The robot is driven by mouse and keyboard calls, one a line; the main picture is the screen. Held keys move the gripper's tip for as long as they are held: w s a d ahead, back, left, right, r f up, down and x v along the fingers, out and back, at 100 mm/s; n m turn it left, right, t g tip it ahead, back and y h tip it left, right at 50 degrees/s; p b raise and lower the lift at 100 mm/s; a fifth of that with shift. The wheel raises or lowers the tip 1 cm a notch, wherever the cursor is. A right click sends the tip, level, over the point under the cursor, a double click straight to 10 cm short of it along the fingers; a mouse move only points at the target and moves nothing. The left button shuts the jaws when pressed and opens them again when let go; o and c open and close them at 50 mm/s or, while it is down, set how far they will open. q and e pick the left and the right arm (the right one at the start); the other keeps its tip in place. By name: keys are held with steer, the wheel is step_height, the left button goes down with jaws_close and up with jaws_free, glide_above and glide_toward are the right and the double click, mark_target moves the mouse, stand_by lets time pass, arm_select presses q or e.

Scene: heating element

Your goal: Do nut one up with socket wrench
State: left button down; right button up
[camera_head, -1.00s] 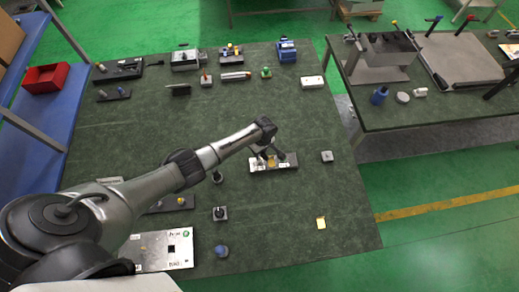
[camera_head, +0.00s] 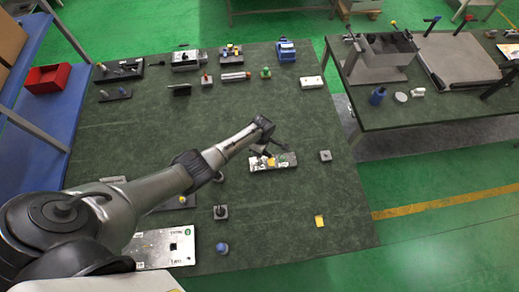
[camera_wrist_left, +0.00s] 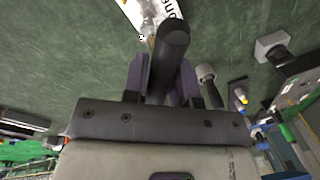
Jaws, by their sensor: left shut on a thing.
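My left gripper (camera_head: 268,149) reaches in from the left over a small pale metal plate (camera_head: 284,161) with a yellow part on it, near the middle of the table. In the left wrist view the gripper (camera_wrist_left: 163,85) is shut on a dark cylindrical handle (camera_wrist_left: 173,45), seemingly the socket wrench. The handle points toward the plate (camera_wrist_left: 168,8). A small metallic, nut-like part (camera_wrist_left: 146,36) shows by the plate's edge. I cannot tell whether the tool touches a nut, as its working end is hidden. My right gripper is not in view.

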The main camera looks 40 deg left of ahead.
arm_select(q)
steer(key=shift+n, duration=0.8)
steer(key=shift+r+n+p, duration=0.1)
steer(key=shift+n+p, duration=0.5)
steer(key=shift+n, duration=0.2)
steer(key=shift+n+h+p, duration=0.3)
steer(key=shift+n, duration=0.9)
steer(key=shift+w+n+t+p, duration=0.1)
steer(key=shift+n+t+p, duration=0.3)
steer(key=shift+n, duration=0.7)
steer(key=shift+a+n, duration=0.1)
steer(key=shift+n, duration=0.8)
